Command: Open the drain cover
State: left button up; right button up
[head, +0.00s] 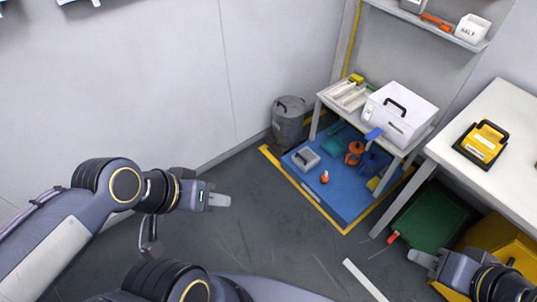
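I cannot pick out a drain cover for certain. A dark green flat panel or bin (432,217) is low under the right table, partly hidden by the tabletop. A blue platform (345,203) lies on the floor inside a yellow line. My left gripper (220,200) is over bare grey floor, left of the blue platform and touching nothing that I can see. My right gripper (420,258) is at the lower right, by the green panel and a yellow box. Both grippers' fingers are seen side-on and small, so their opening does not show.
A small white table (418,102) carrying a white handled case (397,115) stands over the blue platform. A grey bin (289,122) is by the wall. The right table (510,112) holds a yellow device (482,142). A yellow box (497,245) stands below. The middle floor is clear.

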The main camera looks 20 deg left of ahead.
aim_at(306, 157)
jog(key=u, duration=0.2)
jog(key=i+j+z, duration=0.35)
jog(key=i+j, duration=0.5)
jog(key=i, duration=0.25)
jog(key=i+j+z, duration=0.4)
jog(key=i+j, duration=0.6)
jog(key=j, duration=0.15)
